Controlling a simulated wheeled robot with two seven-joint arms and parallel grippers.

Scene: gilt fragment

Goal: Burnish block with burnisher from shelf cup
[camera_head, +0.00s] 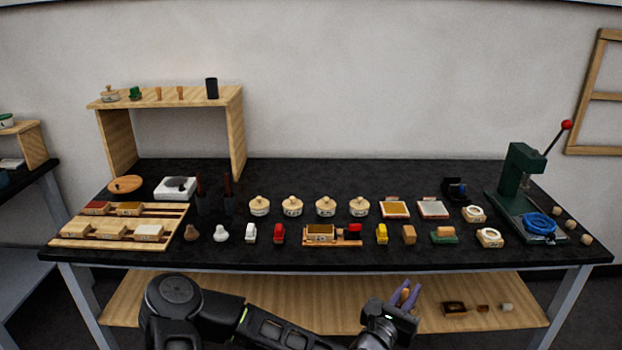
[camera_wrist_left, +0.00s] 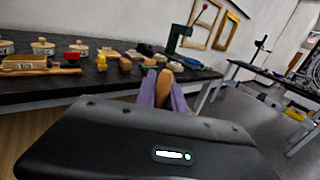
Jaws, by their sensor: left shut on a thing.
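My left gripper (camera_head: 406,290) is in front of the table's front edge, right of centre. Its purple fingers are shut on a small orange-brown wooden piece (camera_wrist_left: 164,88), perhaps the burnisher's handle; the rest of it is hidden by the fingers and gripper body. A block with a gilt-coloured top (camera_head: 319,232) sits in a wooden holder at the table's front middle, left of and beyond the gripper. The black cup (camera_head: 211,88) stands upright on the wooden shelf (camera_head: 165,100) at the back left; its inside cannot be seen. My right gripper is not in view.
Several lidded pots (camera_head: 292,206) stand in a row behind the block. A red piece (camera_head: 279,234) and a yellow piece (camera_head: 382,233) flank the holder. A green press (camera_head: 522,180) stands at the right. The back middle of the black table (camera_head: 340,175) is clear.

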